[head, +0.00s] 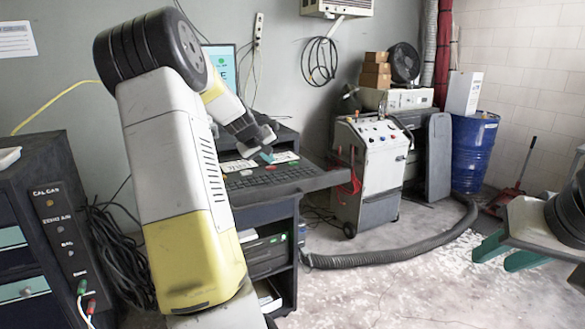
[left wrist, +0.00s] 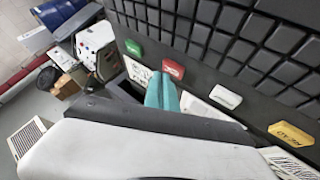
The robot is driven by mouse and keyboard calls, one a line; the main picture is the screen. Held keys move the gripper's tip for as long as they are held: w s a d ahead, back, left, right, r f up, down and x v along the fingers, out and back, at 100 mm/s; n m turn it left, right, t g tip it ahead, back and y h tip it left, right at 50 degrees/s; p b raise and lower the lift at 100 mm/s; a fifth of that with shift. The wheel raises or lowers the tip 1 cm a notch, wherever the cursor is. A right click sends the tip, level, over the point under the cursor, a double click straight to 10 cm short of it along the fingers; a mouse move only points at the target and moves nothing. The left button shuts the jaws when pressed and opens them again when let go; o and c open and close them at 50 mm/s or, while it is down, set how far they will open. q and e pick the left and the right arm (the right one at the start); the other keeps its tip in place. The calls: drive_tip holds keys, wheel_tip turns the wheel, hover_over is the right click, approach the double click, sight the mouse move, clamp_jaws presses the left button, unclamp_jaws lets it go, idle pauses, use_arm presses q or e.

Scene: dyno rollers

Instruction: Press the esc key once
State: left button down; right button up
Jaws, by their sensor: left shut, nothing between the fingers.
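A dark keyboard (head: 285,178) lies on a pull-out shelf of the computer cabinet. In the left wrist view its edge row has a green key (left wrist: 133,48), a red key (left wrist: 173,69), a white key (left wrist: 225,97) and a yellow key (left wrist: 291,134). Their lettering is too small or blurred to tell surely which is esc. My left gripper (head: 267,156) is shut and empty over the keyboard's far edge. In the left wrist view its teal fingertips (left wrist: 161,92) show close to the red key; contact cannot be told. My right gripper (head: 507,253) is open and empty at the right.
A monitor (head: 220,65) stands behind my left arm. White printed cards lie behind the keys. A blue drum (head: 473,150) is farther back.

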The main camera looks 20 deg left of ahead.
sight(269, 168)
use_arm(q)
drive_tip(key=shift+r, duration=0.25)
drive_tip(key=shift+r, duration=0.1)
drive_tip(key=shift+r, duration=2.4)
